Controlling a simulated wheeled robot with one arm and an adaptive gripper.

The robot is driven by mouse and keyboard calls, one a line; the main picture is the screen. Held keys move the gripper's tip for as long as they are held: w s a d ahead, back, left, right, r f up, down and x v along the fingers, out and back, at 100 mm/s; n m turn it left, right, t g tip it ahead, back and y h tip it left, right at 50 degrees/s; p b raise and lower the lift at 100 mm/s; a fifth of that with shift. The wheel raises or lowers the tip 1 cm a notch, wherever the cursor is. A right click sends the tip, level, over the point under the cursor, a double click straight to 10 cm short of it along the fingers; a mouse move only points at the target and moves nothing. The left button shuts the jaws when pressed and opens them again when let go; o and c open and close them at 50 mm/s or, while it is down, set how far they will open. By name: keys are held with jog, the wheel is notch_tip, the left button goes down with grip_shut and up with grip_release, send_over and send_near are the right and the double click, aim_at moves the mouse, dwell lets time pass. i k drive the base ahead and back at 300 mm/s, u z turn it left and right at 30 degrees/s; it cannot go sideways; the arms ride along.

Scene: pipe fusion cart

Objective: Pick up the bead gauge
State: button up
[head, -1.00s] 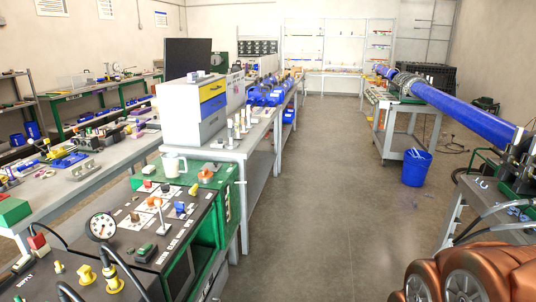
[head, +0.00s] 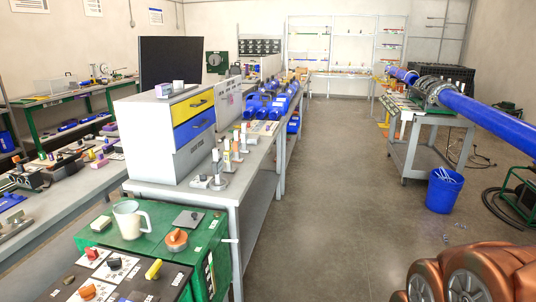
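I cannot make out a bead gauge for certain in the head view; the small items on the benches and on the cart are too small to tell apart. The grey cart (head: 430,128) on the right carries a clamp machine (head: 432,92) around a long blue pipe (head: 492,108). Small items lie on the cart's left side. My gripper is not in view. The copper-coloured rounded parts at the lower right are mine.
A blue bucket (head: 444,191) stands on the floor by the cart. A grey bench (head: 234,190) with drawers (head: 195,118) and a green cabinet (head: 166,240) with a white jug (head: 131,218) line the left. The concrete aisle (head: 330,200) between is clear.

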aim_at(243, 135)
jog(key=i, duration=3.9)
jog(key=u, duration=2.7)
